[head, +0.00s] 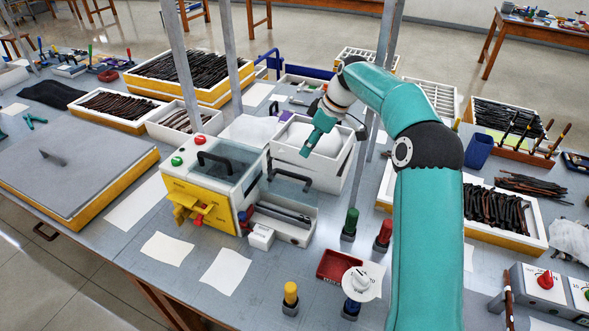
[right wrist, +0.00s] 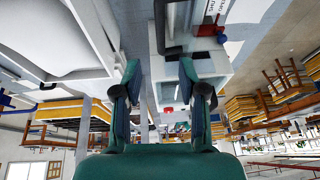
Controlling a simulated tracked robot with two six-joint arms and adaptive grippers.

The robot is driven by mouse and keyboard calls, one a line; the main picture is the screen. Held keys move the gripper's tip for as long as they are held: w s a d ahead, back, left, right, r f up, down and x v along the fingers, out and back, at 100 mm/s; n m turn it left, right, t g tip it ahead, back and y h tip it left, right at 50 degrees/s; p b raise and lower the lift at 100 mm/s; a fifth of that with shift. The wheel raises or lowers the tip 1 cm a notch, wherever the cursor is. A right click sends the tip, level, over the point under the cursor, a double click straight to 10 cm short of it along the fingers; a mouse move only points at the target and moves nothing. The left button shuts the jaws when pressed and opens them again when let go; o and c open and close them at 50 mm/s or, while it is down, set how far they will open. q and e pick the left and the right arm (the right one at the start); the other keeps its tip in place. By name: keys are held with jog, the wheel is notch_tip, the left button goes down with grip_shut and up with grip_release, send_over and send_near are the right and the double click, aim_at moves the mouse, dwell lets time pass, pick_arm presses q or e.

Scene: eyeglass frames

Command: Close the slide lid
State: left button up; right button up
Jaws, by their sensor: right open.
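A clear panel (head: 292,188) with a black handle (head: 291,176) lies over the back part of a narrow white box, and looks like the slide lid. The front of the white box (head: 308,235) is uncovered, with dark bars (head: 283,213) inside. My right gripper (head: 309,150) is in the air behind and above the black handle, over or near a larger white bin (head: 340,170); it touches nothing that I can see. In the right wrist view its two fingers (right wrist: 160,95) are apart with nothing between them. My left gripper is not in view.
A yellow and white machine (head: 188,190) with red and green buttons and its own black handle stands left of the box. A small white carton (head: 261,237) stands at the box's front. Grey posts (head: 230,60) rise behind.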

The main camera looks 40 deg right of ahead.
aim_at(290, 184)
jog(key=p+x, duration=0.1)
jog(key=x, duration=1)
grip_shut()
jog(key=shift+d+r, duration=0.1)
jog(key=shift+d, duration=0.25)
jog(key=shift+a, duration=0.25)
